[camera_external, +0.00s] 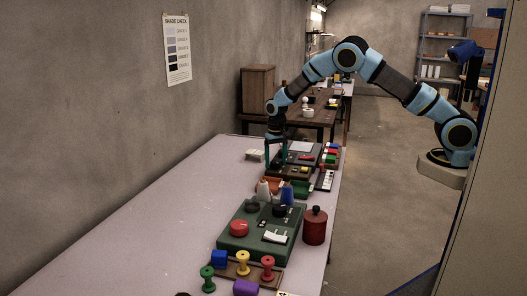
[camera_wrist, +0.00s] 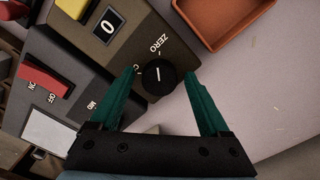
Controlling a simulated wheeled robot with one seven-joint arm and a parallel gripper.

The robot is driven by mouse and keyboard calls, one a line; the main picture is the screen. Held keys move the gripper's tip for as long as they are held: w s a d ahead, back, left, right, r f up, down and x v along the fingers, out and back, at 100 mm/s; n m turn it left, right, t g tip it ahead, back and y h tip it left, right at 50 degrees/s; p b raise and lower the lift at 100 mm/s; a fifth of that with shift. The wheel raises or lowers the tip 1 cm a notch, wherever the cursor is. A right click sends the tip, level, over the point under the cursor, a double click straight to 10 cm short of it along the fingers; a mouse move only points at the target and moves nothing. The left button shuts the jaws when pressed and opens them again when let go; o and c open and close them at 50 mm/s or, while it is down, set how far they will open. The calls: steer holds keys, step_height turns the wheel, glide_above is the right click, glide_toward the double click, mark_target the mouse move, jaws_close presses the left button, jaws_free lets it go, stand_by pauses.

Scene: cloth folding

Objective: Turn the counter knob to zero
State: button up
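The counter knob (camera_wrist: 159,76) is a round black dial with a white pointer line, on a dark brown box (camera_wrist: 135,42) in the wrist view. The word ZERO is printed beside the knob. The box's small display (camera_wrist: 108,26) reads 0. My gripper (camera_wrist: 164,80) is open, its two green fingers on either side of the knob. I cannot tell whether the fingers touch it. In the external view my gripper (camera_external: 279,157) points down over the far part of the table, and the knob is too small to make out there.
A yellow block (camera_wrist: 73,8) and a red switch (camera_wrist: 46,79) marked ON and OFF are close by. An orange tray (camera_wrist: 222,22) lies beside the box. A green board (camera_external: 262,232) and a red canister (camera_external: 315,226) stand nearer the camera. The table's left side (camera_external: 150,220) is clear.

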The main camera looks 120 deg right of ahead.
mark_target(276, 162)
steer(key=shift+o, duration=0.2)
steer(key=shift+r, duration=0.1)
step_height(276, 162, up, 11)
steer(key=b, duration=0.2)
steer(key=shift+f, duration=0.2)
stand_by(0.4)
steer(key=w+a+r+n, duration=0.1)
steer(key=w+a+n, duration=0.15)
steer(key=a, duration=0.65)
steer(key=w+a+n, duration=0.2)
steer(key=a+n, duration=0.1)
steer(key=a, duration=0.7)
steer(key=w+a+r+n, duration=0.1)
steer(key=w+a+n, duration=0.15)
steer(key=a, duration=0.65)
steer(key=s+a+f+n, duration=0.1)
steer(key=s+a+n, duration=0.4)
steer(key=a, duration=0.5)
steer(key=s+a+n+t, duration=0.1)
steer(key=s+a+n, duration=0.4)
steer(key=a, duration=0.6)
steer(key=shift+s+a+f+t, duration=0.3)
steer(key=shift+s+f, duration=0.05)
steer(key=shift+s, duration=0.2)
steer(key=shift+w, duration=0.1)
